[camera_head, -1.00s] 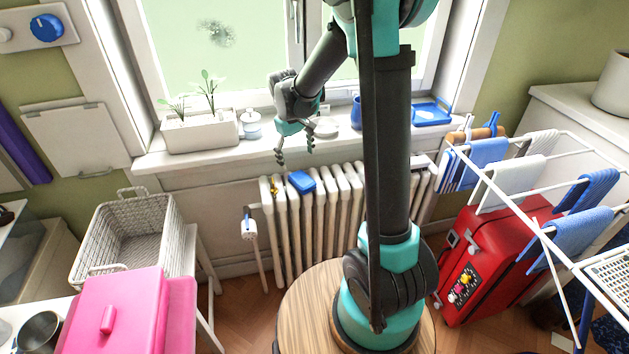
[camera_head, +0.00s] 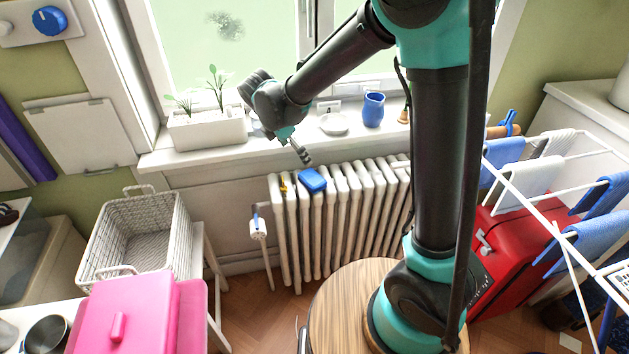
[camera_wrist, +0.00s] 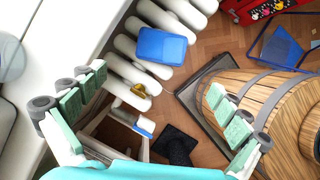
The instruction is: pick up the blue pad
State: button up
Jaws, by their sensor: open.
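The blue pad (camera_head: 313,180) lies on top of the white radiator (camera_head: 340,210), toward its left end. In the wrist view the blue pad (camera_wrist: 161,46) rests across the radiator's ribs, beyond the fingertips and between their lines. My gripper (camera_head: 303,155) is above the radiator, just up and left of the pad in the head view, and apart from it. In the wrist view my gripper (camera_wrist: 160,88) has its green-padded fingers spread wide with nothing between them.
A small yellow object (camera_wrist: 140,90) sits on the radiator beside the pad. The windowsill (camera_head: 200,155) behind holds a planter (camera_head: 207,130), a white dish (camera_head: 333,124) and a blue cup (camera_head: 373,110). A drying rack (camera_head: 520,185) stands right; a wire basket (camera_head: 135,235) stands left.

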send_over(312, 177)
jog(key=s+a, duration=0.2)
jog(key=a, duration=0.1)
jog(key=f, duration=0.7)
jog(key=shift+w+d, duration=0.2)
jog(key=shift+d, duration=0.05)
jog(key=shift+d+x, duration=0.2)
jog(key=shift+x, duration=2.5)
jog(key=shift+r, duration=0.1)
jog(key=c, duration=1.1)
jog(key=shift+c, duration=0.2)
